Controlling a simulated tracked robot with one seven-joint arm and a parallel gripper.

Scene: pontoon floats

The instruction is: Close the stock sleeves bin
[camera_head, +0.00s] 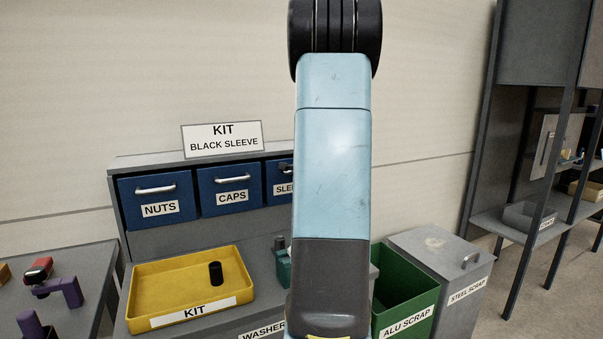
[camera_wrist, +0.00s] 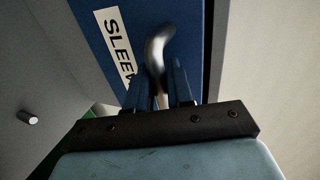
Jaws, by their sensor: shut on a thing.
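The stock sleeves bin (camera_head: 279,183) is a blue drawer with a white label, at the right of a row of blue bins. My arm hides its right part in the head view. Its visible front looks about in line with the other bins. In the wrist view, its blue front (camera_wrist: 90,37) and the start of its label show. My gripper (camera_wrist: 160,98) is shut on the bin's curved metal handle (camera_wrist: 158,48), with a finger on each side of it. My gripper is hidden behind my arm in the head view.
The nuts bin (camera_head: 157,198) and caps bin (camera_head: 231,190) are beside it. Below stands a yellow kit tray (camera_head: 150,312) with a black sleeve (camera_head: 215,273). A green alu scrap bin (camera_head: 405,290) and grey steel scrap bin (camera_head: 440,255) are at right.

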